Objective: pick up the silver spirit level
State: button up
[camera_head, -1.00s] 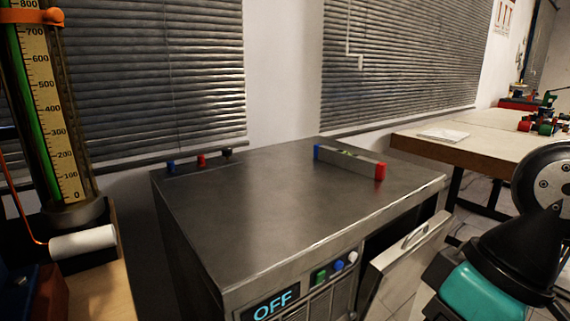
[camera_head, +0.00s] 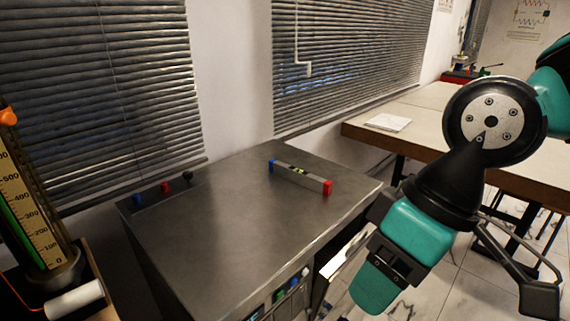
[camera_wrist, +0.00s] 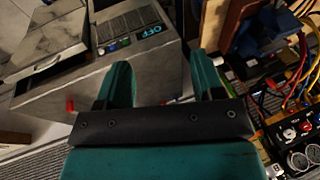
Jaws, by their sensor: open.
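The silver spirit level (camera_head: 300,176) lies flat on the far right part of the grey cabinet's top.
The cabinet (camera_head: 215,232) has an open drawer on its front and several small knobs at its back left edge. A tall scaled gauge (camera_head: 35,215) stands at the left. A wooden table (camera_head: 440,118) with papers stands behind at right. The cabinet top around the level is clear.

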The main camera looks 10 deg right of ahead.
aim_at(314, 183)
jog(key=z, duration=1.75)
jog(key=i, duration=2.5)
jog(key=u, duration=3.65)
jog(key=i, duration=0.45)
jog(key=u, duration=0.05)
